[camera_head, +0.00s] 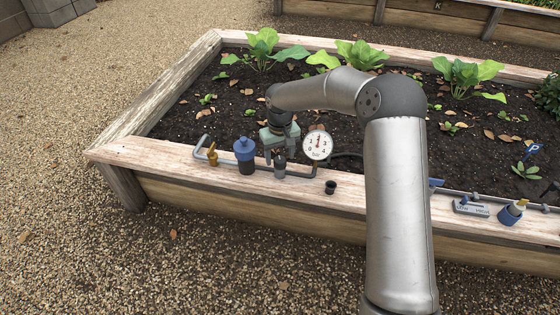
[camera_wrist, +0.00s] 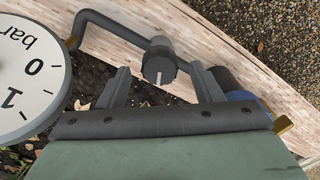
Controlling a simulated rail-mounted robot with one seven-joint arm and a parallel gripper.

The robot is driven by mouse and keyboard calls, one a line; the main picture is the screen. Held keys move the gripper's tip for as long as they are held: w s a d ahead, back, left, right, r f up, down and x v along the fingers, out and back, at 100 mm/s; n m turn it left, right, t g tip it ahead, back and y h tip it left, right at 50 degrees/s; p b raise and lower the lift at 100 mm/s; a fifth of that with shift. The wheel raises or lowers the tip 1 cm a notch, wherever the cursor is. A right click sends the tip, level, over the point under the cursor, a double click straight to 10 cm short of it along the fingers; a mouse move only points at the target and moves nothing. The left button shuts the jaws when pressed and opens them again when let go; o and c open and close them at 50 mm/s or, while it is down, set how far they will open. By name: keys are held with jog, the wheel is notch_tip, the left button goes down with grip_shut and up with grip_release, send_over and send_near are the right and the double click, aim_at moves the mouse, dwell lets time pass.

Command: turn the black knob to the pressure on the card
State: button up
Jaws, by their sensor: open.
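The black knob (camera_wrist: 159,62) has a ribbed rim and a pale mark pointing towards my gripper in the wrist view. It also shows below my gripper (camera_head: 281,153) in the head view (camera_head: 280,168). My gripper (camera_wrist: 160,72) is open, its two fingers spread to either side of the knob, with a visible gap on each side. The white round pressure gauge (camera_head: 317,145) stands just right of the knob, its red needle roughly upright. In the wrist view the gauge (camera_wrist: 28,78) is cut off and its needle is out of frame. I cannot make out a card with a readable pressure.
A blue-topped filter (camera_head: 244,155) and a brass valve (camera_head: 213,154) stand left on the grey pipe. A small black cup (camera_head: 330,187) sits on the wooden rim (camera_head: 150,155). A grey labelled piece (camera_head: 470,208) and a blue fitting (camera_head: 512,211) lie to the right.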

jog(key=shift+f, duration=0.7)
jog(key=c, duration=1)
jog(key=shift+r+n+p, duration=0.25)
jog(key=shift+n+p, duration=0.05)
jog(key=shift+p, duration=0.3)
jog(key=shift+f+n, duration=0.2)
jog(key=shift+n, duration=0.2)
jog(key=o, duration=1)
